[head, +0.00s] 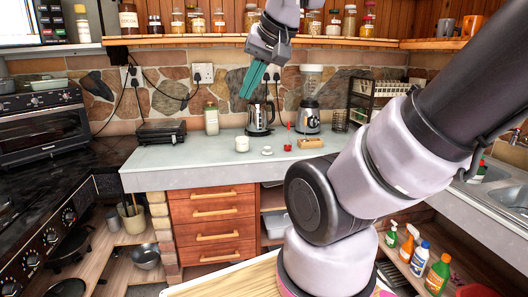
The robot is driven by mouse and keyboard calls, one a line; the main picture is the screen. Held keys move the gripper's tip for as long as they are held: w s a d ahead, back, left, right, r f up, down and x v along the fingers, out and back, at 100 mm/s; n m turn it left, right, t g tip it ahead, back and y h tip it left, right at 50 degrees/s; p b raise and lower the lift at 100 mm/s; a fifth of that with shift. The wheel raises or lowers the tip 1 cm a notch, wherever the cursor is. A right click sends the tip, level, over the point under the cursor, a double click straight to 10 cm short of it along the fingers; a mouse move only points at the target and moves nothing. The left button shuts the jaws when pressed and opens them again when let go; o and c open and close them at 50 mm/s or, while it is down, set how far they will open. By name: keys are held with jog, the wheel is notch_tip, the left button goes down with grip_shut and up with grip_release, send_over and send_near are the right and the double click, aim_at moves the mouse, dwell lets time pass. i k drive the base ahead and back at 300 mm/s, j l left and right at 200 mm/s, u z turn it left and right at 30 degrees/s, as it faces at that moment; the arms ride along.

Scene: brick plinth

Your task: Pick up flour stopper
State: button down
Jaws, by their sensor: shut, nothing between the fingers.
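My gripper (252,87) hangs in the air over the counter at the back, with its teal fingers pointing down and shut with nothing between them. A small white lid-like piece (267,151) lies on the pale counter (200,162); it may be the flour stopper, but I cannot tell for sure. A small white jar (242,145) stands just left of it. In the picture, my gripper is above both, apart from them. No flour label is readable.
A kettle (259,118), a blender (307,105) and a white bottle (211,119) stand behind. A red item (288,140) and a brown block (311,143) lie to the right. A wooden shelf (200,41) with several jars runs above. The counter's left front is clear.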

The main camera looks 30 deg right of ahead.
aim_at(266, 151)
jog(key=i+l, duration=1.05)
jog(key=i, duration=0.2)
